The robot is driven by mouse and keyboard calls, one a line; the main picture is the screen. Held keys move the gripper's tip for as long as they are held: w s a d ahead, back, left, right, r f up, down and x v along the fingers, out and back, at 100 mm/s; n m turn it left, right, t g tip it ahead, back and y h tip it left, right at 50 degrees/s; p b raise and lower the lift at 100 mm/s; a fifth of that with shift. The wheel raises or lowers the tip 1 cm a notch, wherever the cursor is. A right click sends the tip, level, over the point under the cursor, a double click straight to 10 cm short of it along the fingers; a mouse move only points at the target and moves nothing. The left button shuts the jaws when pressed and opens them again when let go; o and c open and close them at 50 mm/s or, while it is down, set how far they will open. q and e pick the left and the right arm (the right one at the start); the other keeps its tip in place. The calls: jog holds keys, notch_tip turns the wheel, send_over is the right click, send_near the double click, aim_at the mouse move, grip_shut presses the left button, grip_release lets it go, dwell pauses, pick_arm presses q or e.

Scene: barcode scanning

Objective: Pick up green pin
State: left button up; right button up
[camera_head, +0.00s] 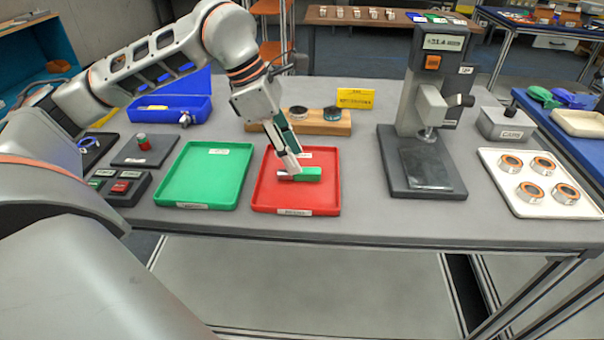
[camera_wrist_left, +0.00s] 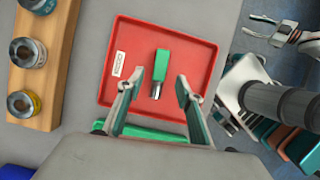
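The green pin (camera_head: 307,174), a green block with a silver tip, lies in the red tray (camera_head: 263,196). In the left wrist view the pin (camera_wrist_left: 161,66) lies in the middle of the red tray (camera_wrist_left: 201,41), its silver end toward the gripper. My left gripper (camera_head: 290,168) is over the pin's left end in the head view. In the left wrist view its two fingers (camera_wrist_left: 156,88) are apart, one on each side of the silver tip, with nothing held. What looks like my right gripper (camera_wrist_left: 272,30) shows at the wrist view's upper right edge, fingers apart and empty.
A green tray (camera_head: 205,172) lies left of the red tray. A wooden block (camera_head: 318,124) with rings is behind it. A grey press machine (camera_head: 424,120) stands to the right, beside a white tray (camera_head: 520,200) of several rings. A blue box (camera_head: 172,108) is at the back left.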

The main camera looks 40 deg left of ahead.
aim_at(308, 174)
pick_arm(q)
jog(key=x, duration=0.4)
jog(key=shift+s+a, duration=0.1)
jog(key=shift+a, duration=0.15)
grip_shut()
jog(key=shift+r, duration=0.1)
